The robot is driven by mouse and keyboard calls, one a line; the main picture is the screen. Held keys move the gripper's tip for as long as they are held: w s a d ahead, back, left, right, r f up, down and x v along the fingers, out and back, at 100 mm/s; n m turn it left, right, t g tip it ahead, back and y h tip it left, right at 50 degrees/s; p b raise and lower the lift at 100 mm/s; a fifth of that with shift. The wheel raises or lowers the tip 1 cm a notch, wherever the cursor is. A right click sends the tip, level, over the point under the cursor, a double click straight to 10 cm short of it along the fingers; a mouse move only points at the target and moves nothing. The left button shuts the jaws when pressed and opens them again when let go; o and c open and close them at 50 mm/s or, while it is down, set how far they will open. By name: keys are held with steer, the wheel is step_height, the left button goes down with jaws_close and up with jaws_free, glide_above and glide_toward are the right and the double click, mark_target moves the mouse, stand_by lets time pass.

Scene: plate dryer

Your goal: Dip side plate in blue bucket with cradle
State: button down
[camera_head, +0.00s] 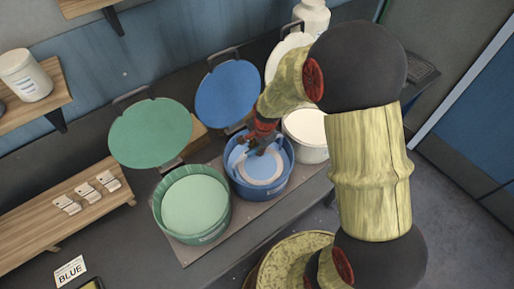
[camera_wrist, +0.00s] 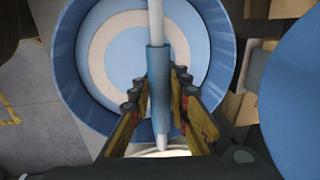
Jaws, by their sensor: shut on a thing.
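My gripper (camera_head: 265,138) is shut on the cradle's blue grip (camera_wrist: 158,90), above the blue bucket (camera_head: 262,195). It also shows in the wrist view (camera_wrist: 160,80), with one finger on each side of the grip. A pale rod runs up from the grip across the bucket opening. A cream ring with a blue middle, which looks like the side plate (camera_wrist: 97,55), lies flat inside the blue bucket's rim; it also shows in the head view (camera_head: 259,181). I cannot tell how deep it sits or how the cradle bears it, as the gripper and rod cover part of it.
A green bucket (camera_head: 160,221) stands left of the blue one, and a white bucket (camera_head: 308,152) stands behind right. Green (camera_head: 150,132) and blue (camera_head: 226,93) lids stand open behind. A wooden rack (camera_head: 40,231) is at left.

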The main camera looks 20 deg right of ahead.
steer(key=shift+f+b, duration=1.1)
steer(key=shift+f, duration=0.7)
stand_by(1.6)
step_height(320, 180, up, 17)
steer(key=p, duration=1.3)
steer(key=shift+r, duration=0.2)
stand_by(1.5)
stand_by(0.9)
